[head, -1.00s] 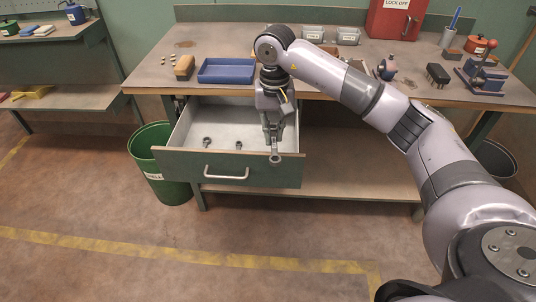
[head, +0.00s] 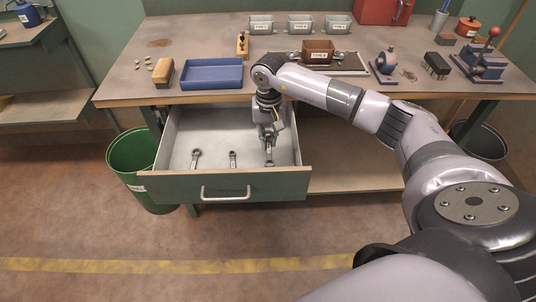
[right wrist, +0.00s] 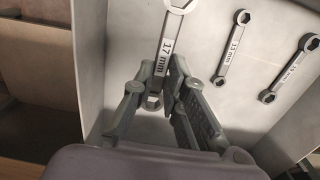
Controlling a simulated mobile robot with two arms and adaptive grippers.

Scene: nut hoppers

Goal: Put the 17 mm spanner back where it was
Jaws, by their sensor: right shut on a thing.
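The 17 mm spanner (head: 269,157) is in my right gripper (head: 268,138), inside the open drawer (head: 230,188) near its right side. In the right wrist view the fingers (right wrist: 160,72) are shut on the shaft of the spanner (right wrist: 170,38), and its "17 mm" label shows. I cannot tell whether it touches the drawer floor. Two smaller spanners lie on the drawer floor: a 13 mm one (right wrist: 234,45) in the middle, also in the head view (head: 233,158), and another (head: 196,157) on the left, whose label I cannot read surely. My left gripper is not in view.
A green waste bin (head: 140,160) stands left of the drawer. Drawer floor is free between the spanners.

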